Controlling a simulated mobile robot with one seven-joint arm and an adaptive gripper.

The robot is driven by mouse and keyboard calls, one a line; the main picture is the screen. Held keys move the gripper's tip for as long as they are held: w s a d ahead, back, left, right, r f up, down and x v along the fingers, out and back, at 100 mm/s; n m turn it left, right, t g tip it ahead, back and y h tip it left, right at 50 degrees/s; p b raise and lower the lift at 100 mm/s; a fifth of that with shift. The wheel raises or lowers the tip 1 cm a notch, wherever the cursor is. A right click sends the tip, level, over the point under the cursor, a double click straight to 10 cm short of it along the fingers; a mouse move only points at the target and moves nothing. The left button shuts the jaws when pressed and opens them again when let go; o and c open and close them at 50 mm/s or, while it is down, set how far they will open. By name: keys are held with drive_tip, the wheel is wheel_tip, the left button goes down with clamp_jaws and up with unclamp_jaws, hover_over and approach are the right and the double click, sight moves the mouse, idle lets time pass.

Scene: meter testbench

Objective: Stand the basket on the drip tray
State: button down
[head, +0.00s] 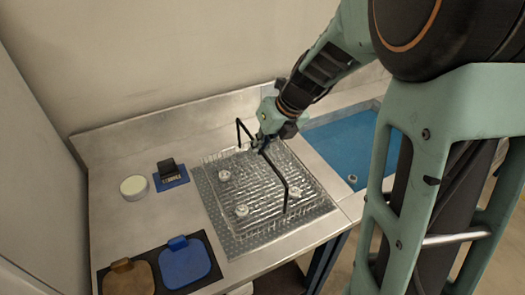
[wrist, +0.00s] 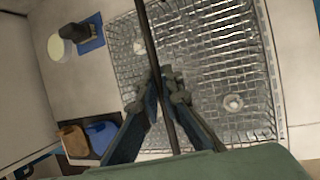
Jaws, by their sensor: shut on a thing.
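The wire basket (head: 262,188) has a thin black handle (head: 276,172) arching over it and holds small white round parts (head: 224,176). My gripper (head: 262,141) is shut on the middle of the handle; in the wrist view the handle (wrist: 147,40) runs between the fingers (wrist: 163,88). The basket looks level and also shows in the wrist view (wrist: 205,60). The drip tray (head: 215,225), a textured grey metal plate, lies under the basket, its front and left margins showing. I cannot tell whether the basket bottom touches it.
A blue-filled basin (head: 343,145) is at the right, with a small round part (head: 352,179) near its front. At the left are a white round dish (head: 134,187) and a black block (head: 169,170) on a blue pad. Brown (head: 128,278) and blue (head: 184,262) lidded pieces lie in front.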

drive_tip(key=shift+a+r, duration=0.1)
drive_tip(key=c, duration=2.1)
unclamp_jaws()
drive_tip(key=p+v, duration=0.1)
drive_tip(key=v, duration=1.1)
